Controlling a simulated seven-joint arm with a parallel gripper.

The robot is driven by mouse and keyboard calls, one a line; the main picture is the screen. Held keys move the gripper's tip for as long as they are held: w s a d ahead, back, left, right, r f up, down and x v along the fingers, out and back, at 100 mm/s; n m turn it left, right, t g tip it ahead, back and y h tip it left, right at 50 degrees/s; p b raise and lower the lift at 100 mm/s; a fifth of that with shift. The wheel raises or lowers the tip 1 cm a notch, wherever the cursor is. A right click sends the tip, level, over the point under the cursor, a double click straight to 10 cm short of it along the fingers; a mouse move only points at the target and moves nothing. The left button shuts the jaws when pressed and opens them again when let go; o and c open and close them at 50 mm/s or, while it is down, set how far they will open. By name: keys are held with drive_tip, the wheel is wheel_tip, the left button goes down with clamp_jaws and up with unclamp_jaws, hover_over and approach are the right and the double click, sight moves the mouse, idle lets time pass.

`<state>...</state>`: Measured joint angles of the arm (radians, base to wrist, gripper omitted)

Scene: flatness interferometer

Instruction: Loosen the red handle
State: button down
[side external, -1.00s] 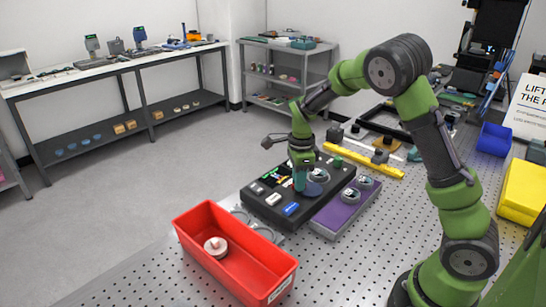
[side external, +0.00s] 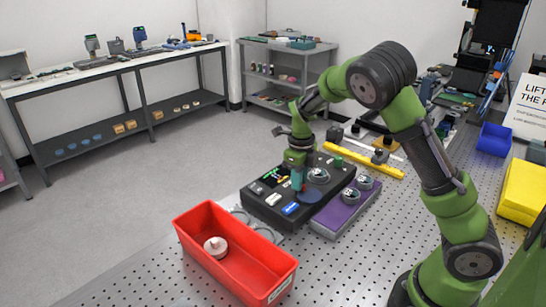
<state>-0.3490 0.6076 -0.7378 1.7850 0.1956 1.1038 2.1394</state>
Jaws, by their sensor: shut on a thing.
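The black interferometer unit (side external: 268,208) lies on the perforated metal table, with small lit displays and a blue label on its top. My gripper (side external: 298,184) points down over the middle of this unit, its teal fingers shut. A small bit of red (side external: 305,187) shows beside the fingertips. It looks like the red handle, held between the fingers, though most of it is hidden by them. A dark blue round plate (side external: 312,195) is just right of the fingertips, and a round metallic part (side external: 318,175) sits behind it on the unit.
A purple-topped block (side external: 335,215) with round metallic pieces stands close to the right of the unit. A red bin (side external: 235,262) with a pale round part (side external: 215,246) inside is at the front left. A yellow bar (side external: 365,161) lies behind.

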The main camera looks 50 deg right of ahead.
drive_tip(key=shift+r+m, duration=0.1)
drive_tip(key=shift+m, duration=0.3)
drive_tip(key=c, duration=1.1)
unclamp_jaws()
drive_tip(key=shift+c, duration=0.2)
wheel_tip(320, 180, up, 17)
